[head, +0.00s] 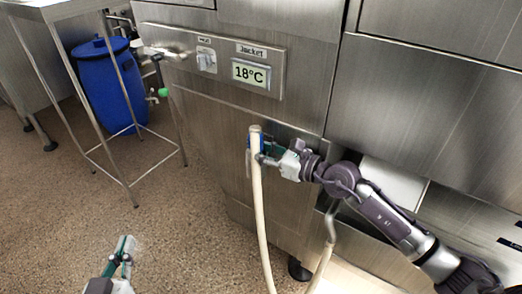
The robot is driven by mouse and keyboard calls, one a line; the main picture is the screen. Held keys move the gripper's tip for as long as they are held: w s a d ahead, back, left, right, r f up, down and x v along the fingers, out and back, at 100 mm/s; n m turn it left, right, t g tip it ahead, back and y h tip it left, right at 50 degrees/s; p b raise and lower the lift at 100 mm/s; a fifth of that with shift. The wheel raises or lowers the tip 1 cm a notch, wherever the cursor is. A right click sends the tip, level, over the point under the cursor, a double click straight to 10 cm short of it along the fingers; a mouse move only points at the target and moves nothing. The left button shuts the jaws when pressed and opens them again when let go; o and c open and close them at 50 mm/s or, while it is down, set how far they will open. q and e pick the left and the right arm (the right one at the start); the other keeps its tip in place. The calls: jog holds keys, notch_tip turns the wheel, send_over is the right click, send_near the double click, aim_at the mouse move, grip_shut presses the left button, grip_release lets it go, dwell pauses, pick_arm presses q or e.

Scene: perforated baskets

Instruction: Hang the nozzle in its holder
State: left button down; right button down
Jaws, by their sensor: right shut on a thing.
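The nozzle (255,131) is the pale upper end of a cream hose (260,215), with a blue part (262,142) beside it. It stands nearly upright in front of the steel cabinet, and the hose hangs down from it. My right gripper (262,150) reaches in from the right and is shut on the nozzle. Its fingers are partly hidden by the hose. I cannot make out the holder clearly; whether the nozzle touches it cannot be told. My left gripper (125,248) is low at the left, above the floor, apart from the nozzle. Its fingers look close together.
A blue barrel (108,85) stands behind a steel frame table (75,95) at the upper left. The speckled floor (60,200) is open at the left.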

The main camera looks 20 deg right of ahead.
jog(key=shift+f, duration=0.1)
jog(key=c, duration=0.7)
grip_release()
jog(key=shift+c, duration=0.2)
jog(key=shift+s+d+f, duration=0.15)
jog(key=shift+s+f, duration=0.1)
jog(key=shift+s, duration=0.05)
pick_arm(q)
jog(key=shift+s, duration=0.1)
pick_arm(e)
jog(key=v, duration=1.1)
jog(key=shift+s+r, duration=0.25)
jog(key=shift+r, duration=0.2)
pick_arm(q)
jog(key=shift+r, duration=0.2)
pick_arm(e)
jog(key=shift+r, duration=0.15)
